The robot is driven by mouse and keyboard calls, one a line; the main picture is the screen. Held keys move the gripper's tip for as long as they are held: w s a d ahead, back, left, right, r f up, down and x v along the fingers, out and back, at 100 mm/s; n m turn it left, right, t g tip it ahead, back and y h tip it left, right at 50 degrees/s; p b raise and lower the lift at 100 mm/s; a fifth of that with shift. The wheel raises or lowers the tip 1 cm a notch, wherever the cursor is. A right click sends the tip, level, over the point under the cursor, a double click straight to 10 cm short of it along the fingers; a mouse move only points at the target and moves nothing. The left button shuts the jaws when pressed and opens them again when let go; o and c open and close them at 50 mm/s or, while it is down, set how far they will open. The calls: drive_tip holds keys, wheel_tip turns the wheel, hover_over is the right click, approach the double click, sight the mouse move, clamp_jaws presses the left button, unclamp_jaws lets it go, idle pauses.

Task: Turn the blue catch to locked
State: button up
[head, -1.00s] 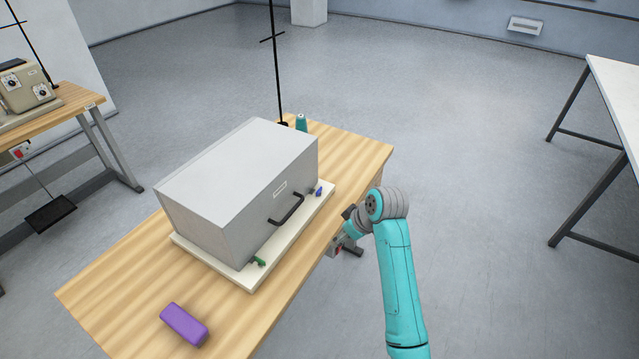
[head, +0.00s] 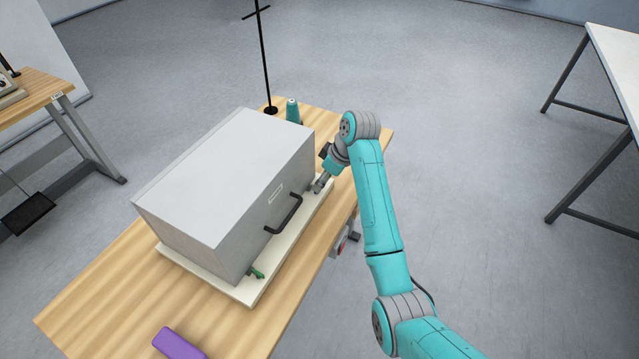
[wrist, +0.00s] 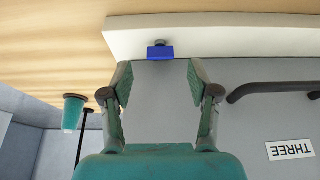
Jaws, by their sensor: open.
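The blue catch (wrist: 160,52) shows in the wrist view at the top middle, on the front of the grey box near the cream base board. It lies beyond and between my gripper's two fingertips (wrist: 155,75), which are spread apart with nothing between them. In the head view my gripper (head: 318,186) is at the right end of the box front and hides the blue catch. The grey box (head: 225,165) stands on the cream base board (head: 245,293). I cannot tell whether the fingers touch the catch.
A black handle (head: 285,215) sticks out from the box front, and a green catch (head: 257,273) sits at its other end. A purple block (head: 178,344) lies on the table's near part.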

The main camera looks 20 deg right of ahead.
drive_tip(key=shift+x, duration=1.8)
clamp_jaws()
